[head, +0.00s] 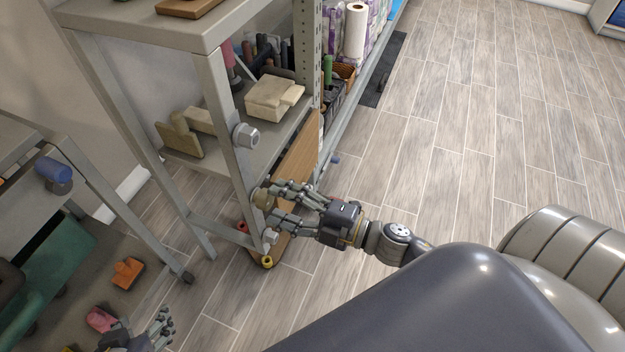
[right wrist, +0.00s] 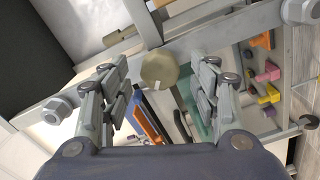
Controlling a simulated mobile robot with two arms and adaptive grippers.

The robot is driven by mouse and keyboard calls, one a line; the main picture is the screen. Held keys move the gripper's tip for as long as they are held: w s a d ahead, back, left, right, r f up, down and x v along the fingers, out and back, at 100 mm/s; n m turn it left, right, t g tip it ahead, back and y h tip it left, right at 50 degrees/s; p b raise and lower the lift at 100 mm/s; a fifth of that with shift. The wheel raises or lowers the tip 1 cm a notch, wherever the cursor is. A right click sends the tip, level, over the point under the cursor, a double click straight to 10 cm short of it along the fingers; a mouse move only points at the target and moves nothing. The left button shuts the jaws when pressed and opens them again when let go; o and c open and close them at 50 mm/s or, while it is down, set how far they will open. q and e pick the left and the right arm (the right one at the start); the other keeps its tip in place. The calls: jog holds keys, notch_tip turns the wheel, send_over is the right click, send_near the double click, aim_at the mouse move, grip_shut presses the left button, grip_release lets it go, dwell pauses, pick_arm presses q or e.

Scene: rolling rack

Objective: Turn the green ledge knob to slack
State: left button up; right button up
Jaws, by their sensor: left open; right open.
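The ledge knob (head: 263,198) is a round olive-green knob on the rack's front, low on the frame near the wooden panel. In the right wrist view the knob (right wrist: 160,69) shows face on, with a short pale mark at its lower edge. My right gripper (head: 272,205) is open at the knob, its fingers reaching toward it from the right. In the right wrist view the open fingers (right wrist: 158,80) stand on either side of the knob with gaps. My left gripper (head: 160,332) is at the bottom left, partly cut off, open and away from the knob.
A grey hex bolt head (head: 245,136) sits on the rack post above, and another (head: 270,237) below. A cart (head: 70,250) with a blue knob (head: 55,169) and coloured blocks stands at left. The wooden floor (head: 480,110) at right is clear.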

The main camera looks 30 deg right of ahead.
jog(key=v, duration=0.9)
